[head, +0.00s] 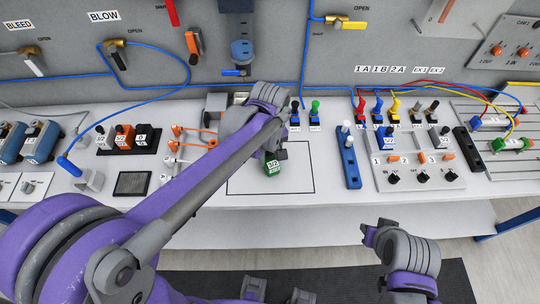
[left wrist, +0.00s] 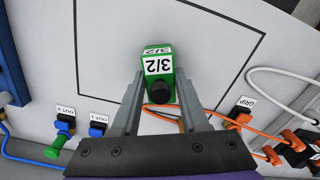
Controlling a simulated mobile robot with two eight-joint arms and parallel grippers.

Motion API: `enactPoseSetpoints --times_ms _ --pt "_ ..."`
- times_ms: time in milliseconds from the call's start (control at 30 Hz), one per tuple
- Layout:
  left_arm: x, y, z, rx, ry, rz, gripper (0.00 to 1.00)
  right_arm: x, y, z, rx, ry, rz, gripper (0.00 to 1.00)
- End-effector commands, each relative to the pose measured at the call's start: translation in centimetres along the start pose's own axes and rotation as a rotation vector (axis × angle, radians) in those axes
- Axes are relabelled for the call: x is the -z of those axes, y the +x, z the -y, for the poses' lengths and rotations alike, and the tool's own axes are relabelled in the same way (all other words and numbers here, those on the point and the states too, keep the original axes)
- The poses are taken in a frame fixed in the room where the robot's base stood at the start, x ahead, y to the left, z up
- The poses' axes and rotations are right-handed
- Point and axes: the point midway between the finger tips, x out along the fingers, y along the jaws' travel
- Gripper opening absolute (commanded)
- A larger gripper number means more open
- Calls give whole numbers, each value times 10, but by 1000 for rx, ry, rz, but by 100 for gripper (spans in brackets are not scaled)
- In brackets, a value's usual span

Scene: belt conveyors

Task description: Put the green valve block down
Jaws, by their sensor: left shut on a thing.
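The green valve block (head: 273,169) has a white 3/2 label. It is in the middle of the head view, over the black outlined rectangle (head: 296,192) on the white bench. My left gripper (head: 268,156) is shut on it. The left wrist view shows the block (left wrist: 157,50) between the fingertips (left wrist: 156,92), its black knob towards the camera. The outline also shows there, around and beyond the block. I cannot tell whether the block touches the bench top. My right gripper (head: 370,236) is in front of the bench, away from the block; its jaws do not show clearly.
A blue manifold (head: 348,165) stands right of the outline, beside a plate of valves (head: 414,181). Orange fittings and tubes (head: 182,131) are to the left. The inside of the outline is otherwise clear.

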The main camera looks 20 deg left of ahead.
Motion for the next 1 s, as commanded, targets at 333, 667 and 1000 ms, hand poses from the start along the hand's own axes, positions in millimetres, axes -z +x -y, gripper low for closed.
enactPoseSetpoints --times_ms 333,667,1000 --pt "0 3 0 0 0 0 57 -2 2 0 0 0 2 25" --pt "0 2 0 0 0 0 74 -2 2 0 0 0 1 25" --pt "0 -37 0 0 0 0 74 4 -4 0 0 0 -3 25"
